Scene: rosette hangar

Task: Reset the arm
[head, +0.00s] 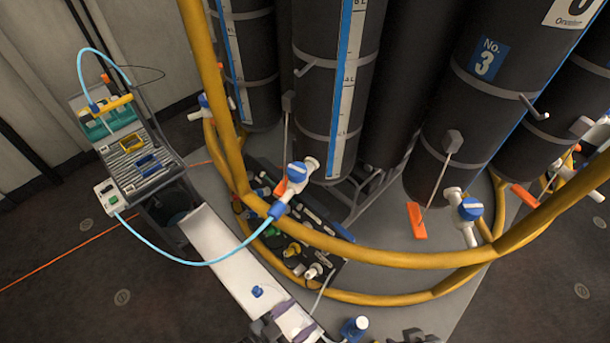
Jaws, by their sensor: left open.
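My left gripper (294,320) is at the bottom edge of the head view, over the lower end of a pale, flat panel (222,262). Its two greyish-purple fingers are apart, and I see nothing held between them. A small blue knob (257,291) on the panel is just up and left of the fingers. A blue and white fitting (353,327) stands a little to the right of the gripper. A dark part shows at the bottom edge further right, too cut off to identify.
A yellow tube rail (400,257) curves around tall black cylinders (468,110). A blue-capped valve (297,172) on the rail joins a light blue hose (205,263) running to a tool cart (140,150). Dark floor (60,290) is open at lower left.

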